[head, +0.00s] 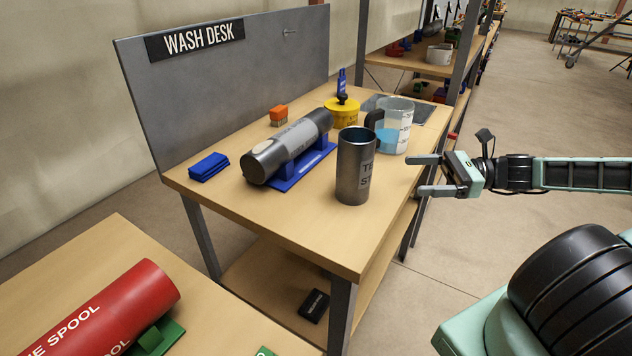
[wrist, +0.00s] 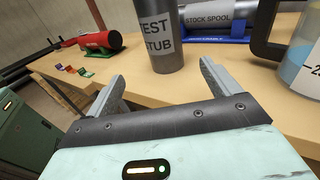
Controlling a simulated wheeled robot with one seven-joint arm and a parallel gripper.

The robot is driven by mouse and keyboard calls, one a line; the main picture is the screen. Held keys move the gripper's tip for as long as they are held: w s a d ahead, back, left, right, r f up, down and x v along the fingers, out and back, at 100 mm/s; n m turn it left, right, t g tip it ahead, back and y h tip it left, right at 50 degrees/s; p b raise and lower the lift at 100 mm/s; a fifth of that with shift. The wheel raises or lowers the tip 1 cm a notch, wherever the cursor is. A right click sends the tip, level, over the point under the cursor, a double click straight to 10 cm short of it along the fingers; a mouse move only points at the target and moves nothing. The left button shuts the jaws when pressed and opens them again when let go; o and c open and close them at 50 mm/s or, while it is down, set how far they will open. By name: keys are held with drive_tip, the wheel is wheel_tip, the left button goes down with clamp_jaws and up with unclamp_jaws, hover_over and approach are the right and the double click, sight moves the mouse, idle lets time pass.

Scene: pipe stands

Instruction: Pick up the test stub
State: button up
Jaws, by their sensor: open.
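The test stub (head: 355,168) is a dark grey metal cylinder with a label, standing upright on the wash desk (head: 300,225) near its right edge. In the wrist view the test stub (wrist: 158,40) stands just beyond my fingers, its label reading "TEST STUB". My gripper (head: 424,175) is level with the stub, to its right, with its fingers pointing at it. In the wrist view my gripper (wrist: 160,85) is open and empty, with the stub ahead of the gap between the fingertips and apart from them.
A stock spool (head: 290,146) lies on a blue stand behind the stub. A jug (head: 395,128) of blue liquid stands close behind the stub and right. A yellow container (head: 342,113), an orange brush (head: 278,114) and blue cloths (head: 209,166) are also there. The desk's front is clear.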

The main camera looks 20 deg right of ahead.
drive_tip(key=t+p, duration=0.1)
approach(346, 169)
drive_tip(key=shift+m, duration=0.4)
drive_tip(key=w, duration=0.1)
drive_tip(key=w+a+f, duration=0.1)
drive_tip(key=w, duration=0.1)
drive_tip(key=w+a+f, duration=0.1)
drive_tip(key=w, duration=0.1)
drive_tip(key=shift+a, duration=0.1)
drive_tip(key=p+x, duration=0.1)
drive_tip(key=x, duration=0.3)
drive_tip(key=shift+a, duration=0.4)
drive_tip(key=shift+w+a+f, duration=0.1)
drive_tip(key=shift+w+a, duration=0.15)
drive_tip(key=shift+a, duration=0.1)
drive_tip(key=c, duration=1.6)
wheel_tip(346, 169, up, 10)
drive_tip(key=shift+r+p, duration=0.1)
drive_tip(key=shift+p, duration=0.2)
drive_tip(key=shift+c, duration=0.2)
